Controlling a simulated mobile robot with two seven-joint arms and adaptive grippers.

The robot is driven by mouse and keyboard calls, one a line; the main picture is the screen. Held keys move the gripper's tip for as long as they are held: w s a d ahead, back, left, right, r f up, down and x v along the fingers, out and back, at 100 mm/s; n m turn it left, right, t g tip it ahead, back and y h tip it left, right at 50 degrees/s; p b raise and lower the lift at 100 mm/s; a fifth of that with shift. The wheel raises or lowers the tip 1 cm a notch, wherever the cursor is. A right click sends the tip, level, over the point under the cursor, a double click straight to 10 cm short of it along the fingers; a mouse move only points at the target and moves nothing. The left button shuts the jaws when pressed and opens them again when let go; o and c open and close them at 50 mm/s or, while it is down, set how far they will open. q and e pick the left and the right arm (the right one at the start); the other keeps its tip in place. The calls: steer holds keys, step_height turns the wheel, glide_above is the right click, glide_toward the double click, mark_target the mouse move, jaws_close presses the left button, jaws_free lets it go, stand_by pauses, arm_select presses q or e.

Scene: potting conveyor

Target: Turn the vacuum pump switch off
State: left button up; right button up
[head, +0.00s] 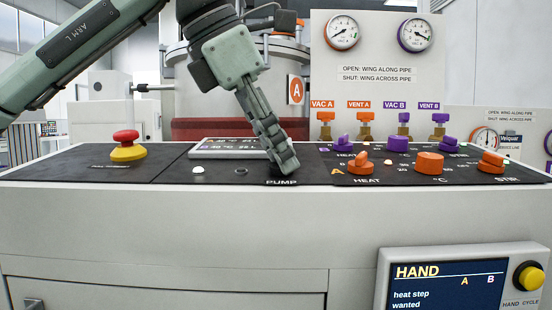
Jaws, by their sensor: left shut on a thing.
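My left gripper (287,164) reaches down from the upper left to the black console top, right above the "PUMP" label. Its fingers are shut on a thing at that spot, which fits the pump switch. The fingers cover the switch, so its position cannot be read. My right gripper does not show.
A red and yellow emergency button (127,147) stands at the left of the console. Orange knobs (429,163) and purple knobs (397,144) fill the right side. A display (228,149) lies behind the gripper. A "HAND" screen (446,287) is at the lower right front.

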arm_select(q)
steer(key=shift+n+t+b, duration=0.45)
steer(key=shift+n+t, duration=0.05)
steer(key=shift+n, duration=0.5)
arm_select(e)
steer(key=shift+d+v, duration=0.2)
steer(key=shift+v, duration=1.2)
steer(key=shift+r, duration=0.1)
arm_select(q)
steer(key=o, duration=1.2)
steer(key=shift+c, duration=0.2)
steer(key=shift+s+r, duration=0.1)
steer(key=v, duration=1.1)
steer(key=shift+r, duration=0.45)
steer(key=shift+s, duration=0.1)
steer(key=shift+f, duration=0.1)
